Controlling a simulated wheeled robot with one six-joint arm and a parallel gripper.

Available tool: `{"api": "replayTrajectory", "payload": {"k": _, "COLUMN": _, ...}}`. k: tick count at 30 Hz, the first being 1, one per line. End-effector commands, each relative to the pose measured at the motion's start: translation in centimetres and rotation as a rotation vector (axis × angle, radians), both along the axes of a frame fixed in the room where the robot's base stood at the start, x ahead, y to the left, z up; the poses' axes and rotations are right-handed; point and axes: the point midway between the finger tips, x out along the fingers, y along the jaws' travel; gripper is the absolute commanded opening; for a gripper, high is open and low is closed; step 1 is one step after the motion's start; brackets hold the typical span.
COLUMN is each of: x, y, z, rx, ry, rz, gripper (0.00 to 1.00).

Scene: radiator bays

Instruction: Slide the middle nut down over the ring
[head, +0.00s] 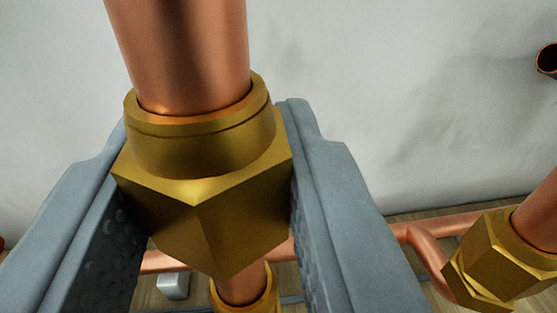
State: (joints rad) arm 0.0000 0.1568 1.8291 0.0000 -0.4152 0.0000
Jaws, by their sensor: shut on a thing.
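The middle nut (205,195) is a large brass hex nut with a round collar on top, in the centre of the head view. It sits around an upright copper pipe (180,55). My gripper (207,150) has one grey jaw on each side of the nut and is shut on it. Below the nut a short stretch of copper pipe shows, then the top of a brass fitting (243,298), so the nut is apart from that fitting. I cannot make out the ring as a separate part; the nut and jaws hide much of this area.
Another brass nut and fitting (490,262) on a copper pipe stands at the lower right. A horizontal copper pipe (350,235) runs behind the jaws. An open pipe end (548,60) shows at the upper right. A pale wall (400,80) fills the back.

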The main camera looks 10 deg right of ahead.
Motion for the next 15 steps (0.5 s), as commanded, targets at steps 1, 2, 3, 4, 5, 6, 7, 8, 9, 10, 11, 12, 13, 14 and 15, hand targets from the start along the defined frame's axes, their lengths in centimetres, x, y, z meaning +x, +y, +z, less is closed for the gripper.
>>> {"api": "replayTrajectory", "payload": {"k": 1, "x": 0.0, "y": 0.0, "z": -0.1, "rx": 0.0, "ry": 0.0, "rz": 0.0, "gripper": 0.16}}
{"api": "replayTrajectory", "payload": {"k": 2, "x": 0.0, "y": 0.0, "z": -0.1, "rx": 0.0, "ry": 0.001, "rz": 0.0, "gripper": 0.16}}
{"api": "replayTrajectory", "payload": {"k": 3, "x": 0.0, "y": 0.0, "z": -0.3, "rx": 0.0, "ry": 0.001, "rz": 0.0, "gripper": 0.16}}
{"api": "replayTrajectory", "payload": {"k": 4, "x": 0.0, "y": 0.0, "z": -0.4, "rx": 0.0, "ry": 0.001, "rz": 0.0, "gripper": 0.16}}
{"api": "replayTrajectory", "payload": {"k": 5, "x": 0.0, "y": 0.0, "z": -0.6, "rx": 0.0, "ry": 0.002, "rz": 0.0, "gripper": 0.16}}
{"api": "replayTrajectory", "payload": {"k": 6, "x": 0.0, "y": 0.0, "z": -0.8, "rx": 0.0, "ry": 0.002, "rz": 0.0, "gripper": 0.16}}
{"api": "replayTrajectory", "payload": {"k": 7, "x": 0.0, "y": 0.0, "z": -1.0, "rx": 0.0, "ry": 0.003, "rz": 0.0, "gripper": 0.16}}
{"api": "replayTrajectory", "payload": {"k": 8, "x": 0.0, "y": 0.0, "z": -1.1, "rx": 0.0, "ry": 0.003, "rz": 0.0, "gripper": 0.16}}
{"api": "replayTrajectory", "payload": {"k": 9, "x": 0.0, "y": 0.0, "z": -1.3, "rx": 0.0, "ry": 0.002, "rz": 0.0, "gripper": 0.16}}
{"api": "replayTrajectory", "payload": {"k": 10, "x": 0.0, "y": 0.0, "z": -1.4, "rx": 0.0, "ry": 0.002, "rz": 0.0, "gripper": 0.16}}
{"api": "replayTrajectory", "payload": {"k": 11, "x": 0.0, "y": 0.0, "z": -1.6, "rx": 0.0, "ry": 0.001, "rz": 0.0, "gripper": 0.16}}
{"api": "replayTrajectory", "payload": {"k": 12, "x": 0.0, "y": 0.0, "z": -1.7, "rx": 0.0, "ry": 0.001, "rz": 0.0, "gripper": 0.16}}
{"api": "replayTrajectory", "payload": {"k": 13, "x": 0.0, "y": 0.0, "z": -1.9, "rx": 0.0, "ry": 0.001, "rz": 0.0, "gripper": 0.16}}
{"api": "replayTrajectory", "payload": {"k": 14, "x": 0.0, "y": 0.0, "z": -2.0, "rx": 0.0, "ry": 0.001, "rz": 0.0, "gripper": 0.16}}
{"api": "replayTrajectory", "payload": {"k": 15, "x": 0.0, "y": 0.0, "z": -2.2, "rx": 0.0, "ry": 0.001, "rz": 0.0, "gripper": 0.16}}
